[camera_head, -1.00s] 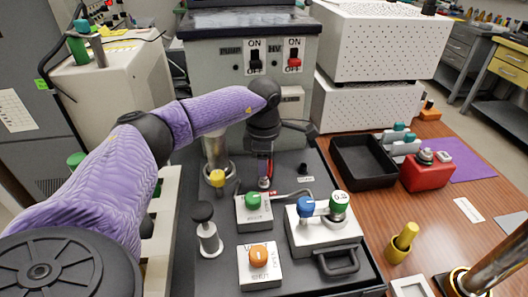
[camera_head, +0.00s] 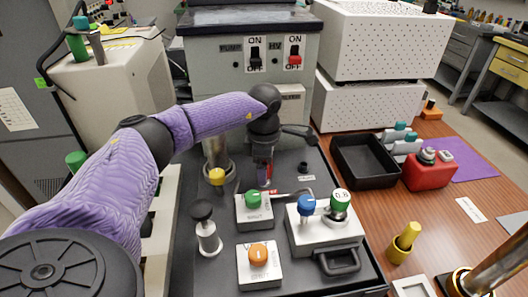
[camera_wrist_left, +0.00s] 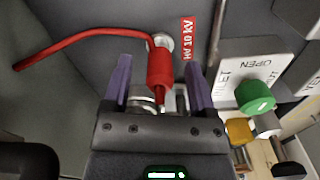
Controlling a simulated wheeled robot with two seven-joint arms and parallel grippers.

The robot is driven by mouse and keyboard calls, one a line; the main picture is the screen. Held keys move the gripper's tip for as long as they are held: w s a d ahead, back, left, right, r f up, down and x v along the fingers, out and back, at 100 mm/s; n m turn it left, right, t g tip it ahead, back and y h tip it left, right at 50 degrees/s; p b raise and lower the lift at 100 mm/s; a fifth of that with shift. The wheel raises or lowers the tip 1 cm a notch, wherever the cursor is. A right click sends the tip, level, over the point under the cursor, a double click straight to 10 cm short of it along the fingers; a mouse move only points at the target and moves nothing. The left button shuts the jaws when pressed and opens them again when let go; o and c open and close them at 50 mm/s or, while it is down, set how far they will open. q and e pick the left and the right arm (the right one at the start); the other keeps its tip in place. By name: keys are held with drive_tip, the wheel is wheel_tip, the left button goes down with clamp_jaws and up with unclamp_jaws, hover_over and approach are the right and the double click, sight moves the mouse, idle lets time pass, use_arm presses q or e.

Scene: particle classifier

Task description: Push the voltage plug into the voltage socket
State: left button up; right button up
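The red voltage plug (camera_wrist_left: 159,70) with its red cable shows in the wrist view between the fingers of my left gripper (camera_wrist_left: 160,88). Gaps show on both sides of the plug, so the gripper looks open around it. A round metal socket (camera_wrist_left: 164,41) shows behind the plug's upper end, beside the red "HV 10 kV" label (camera_wrist_left: 188,40). I cannot tell whether the plug touches or enters it. In the head view my left gripper (camera_head: 263,170) points down at the back of the black tray, with the red plug partly hidden between its purple fingers. My right gripper is not in view.
On the black tray (camera_head: 205,278) stand a green-knobbed block (camera_head: 254,212), an orange-knobbed block (camera_head: 259,268), a blue-and-green-knobbed valve box (camera_head: 325,238) and a black-topped plunger (camera_head: 206,232). The switch cabinet (camera_head: 220,70) rises behind. An empty black bin (camera_head: 365,165) is at right.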

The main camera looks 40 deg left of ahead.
use_arm(q)
drive_tip(key=shift+r, duration=0.1)
wheel_tip(320, 180, up, 9)
drive_tip(key=p, duration=0.3)
drive_tip(key=shift+r, duration=0.4)
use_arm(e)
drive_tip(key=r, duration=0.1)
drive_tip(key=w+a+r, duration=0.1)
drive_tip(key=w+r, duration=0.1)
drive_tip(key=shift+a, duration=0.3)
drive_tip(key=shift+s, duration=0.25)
